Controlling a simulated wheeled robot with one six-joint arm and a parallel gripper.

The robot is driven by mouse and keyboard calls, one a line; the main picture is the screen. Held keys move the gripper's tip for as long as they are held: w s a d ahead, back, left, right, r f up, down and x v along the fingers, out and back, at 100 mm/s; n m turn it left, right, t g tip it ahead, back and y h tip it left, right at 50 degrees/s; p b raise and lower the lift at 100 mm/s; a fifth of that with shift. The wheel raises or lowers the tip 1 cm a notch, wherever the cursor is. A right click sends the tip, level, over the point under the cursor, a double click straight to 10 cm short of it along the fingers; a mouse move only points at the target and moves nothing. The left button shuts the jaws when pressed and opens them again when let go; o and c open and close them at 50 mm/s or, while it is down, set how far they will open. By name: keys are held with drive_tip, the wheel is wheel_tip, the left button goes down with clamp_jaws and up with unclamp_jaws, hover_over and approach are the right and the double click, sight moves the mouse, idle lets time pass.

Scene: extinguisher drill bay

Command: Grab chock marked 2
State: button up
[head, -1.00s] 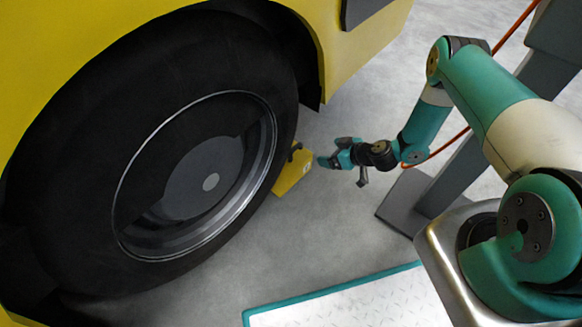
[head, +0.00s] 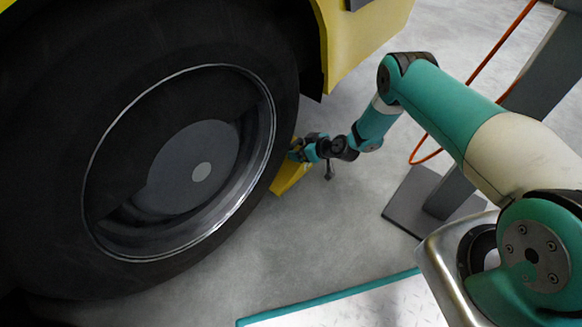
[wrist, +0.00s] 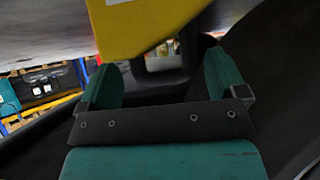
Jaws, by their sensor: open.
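A yellow wheel chock (head: 289,180) sits on the floor against the right side of the big black tire (head: 60,150). My gripper (head: 303,148) is at the chock's top, partly covering it. In the wrist view the chock (wrist: 140,28) fills the upper middle, with a piece of a white label at the top edge; no number is readable. A dark handle loop (wrist: 163,62) on the chock stands between the two teal fingers of my gripper (wrist: 161,78). The fingers are apart, one on each side of the handle, and not closed on it.
The tire and yellow vehicle body (head: 365,35) stand close to the gripper. A grey post with a base plate (head: 425,200) and an orange hose (head: 425,150) are to the right. A teal-edged plate (head: 350,305) lies in front. Floor between is clear.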

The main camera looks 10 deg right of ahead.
drive_tip(key=b+x, duration=0.1)
drive_tip(key=x, duration=0.1)
drive_tip(key=shift+w+a+f, duration=0.15)
drive_tip(key=shift+w+f, duration=0.1)
drive_tip(key=shift+f, duration=0.1)
drive_tip(key=shift+r, duration=0.15)
drive_tip(key=c, duration=1.5)
drive_tip(key=shift+w+r, duration=0.1)
